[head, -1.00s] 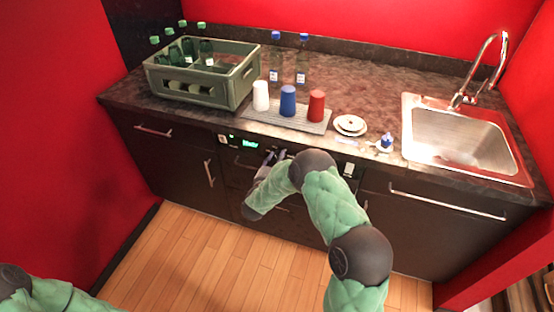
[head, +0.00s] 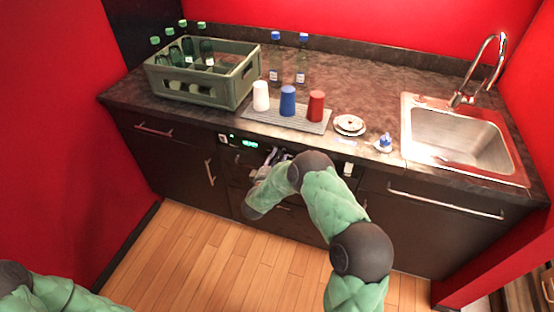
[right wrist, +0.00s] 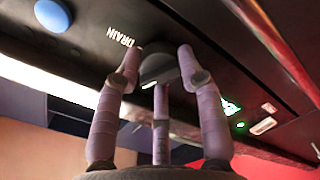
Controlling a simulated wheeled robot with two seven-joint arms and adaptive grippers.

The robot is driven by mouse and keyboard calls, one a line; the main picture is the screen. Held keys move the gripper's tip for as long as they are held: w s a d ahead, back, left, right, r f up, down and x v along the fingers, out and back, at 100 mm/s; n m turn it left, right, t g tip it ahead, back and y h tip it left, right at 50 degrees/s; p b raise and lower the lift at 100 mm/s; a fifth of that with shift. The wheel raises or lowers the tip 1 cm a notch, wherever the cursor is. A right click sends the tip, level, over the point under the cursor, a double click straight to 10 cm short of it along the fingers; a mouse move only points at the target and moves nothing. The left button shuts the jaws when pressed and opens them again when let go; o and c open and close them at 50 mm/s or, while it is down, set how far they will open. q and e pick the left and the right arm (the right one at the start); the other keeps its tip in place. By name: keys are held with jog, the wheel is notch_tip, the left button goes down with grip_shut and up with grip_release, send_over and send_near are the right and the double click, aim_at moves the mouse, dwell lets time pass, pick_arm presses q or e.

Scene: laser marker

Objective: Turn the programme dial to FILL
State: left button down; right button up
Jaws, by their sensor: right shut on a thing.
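The programme dial (right wrist: 158,68) is a dark round knob on the black front panel, seen from below in the right wrist view. My right gripper (right wrist: 160,62) has its purple-grey fingers shut around the dial; it also shows in the head view (head: 272,157) at the panel below the counter. The word DRAIN (right wrist: 120,36) is printed to the left of the dial. A small white mark shows low on the dial; I cannot tell surely whether it is the pointer. I see no FILL label. My left gripper is out of view.
A lit green display (head: 249,143) is left of the dial in the head view. A blue round button (right wrist: 52,15) is beyond DRAIN.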

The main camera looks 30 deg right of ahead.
jog(key=shift+a+m, duration=0.1)
jog(key=shift+m, duration=0.4)
jog(key=o, duration=1.1)
jog(key=shift+w, duration=0.1)
jog(key=shift+o, duration=0.2)
jog(key=shift+a, duration=0.1)
jog(key=v, duration=1.2)
